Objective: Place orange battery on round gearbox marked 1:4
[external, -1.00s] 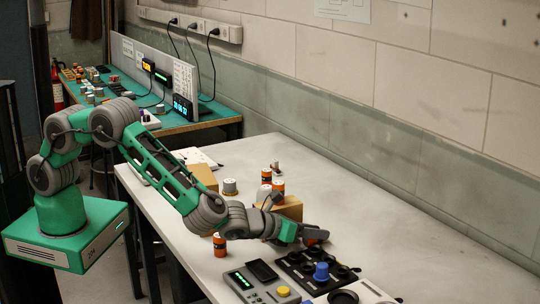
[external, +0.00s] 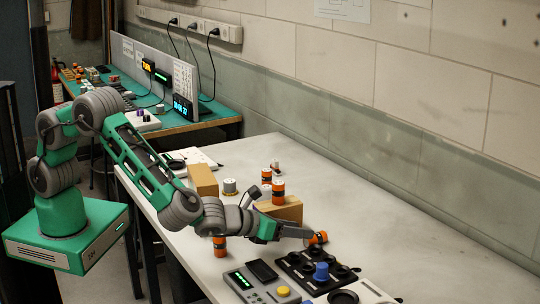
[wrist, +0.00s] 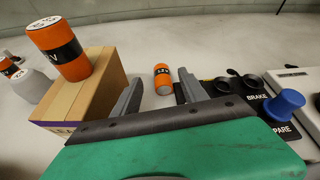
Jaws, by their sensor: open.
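An orange battery with a black band (external: 317,238) lies on its side on the bench, just beyond my gripper (external: 300,232). In the wrist view this battery (wrist: 162,75) shows between and beyond the two grey fingers, which are apart and empty. Another orange battery (wrist: 60,48) stands upright on a cardboard box (wrist: 88,92). One more (external: 219,246) stands near the front edge, partly behind my arm, and another (external: 266,176) stands at the back. A grey round cylinder (external: 230,186) stands left of the box, and a grey one (wrist: 30,86) shows in the wrist view; I cannot read a 1:4 mark.
A black panel with round sockets and a blue knob (external: 321,271) lies right beside the lying battery. A grey device with a yellow button (external: 283,291) is at the front. Another cardboard box (external: 203,180) stands farther left. The bench toward the wall is clear.

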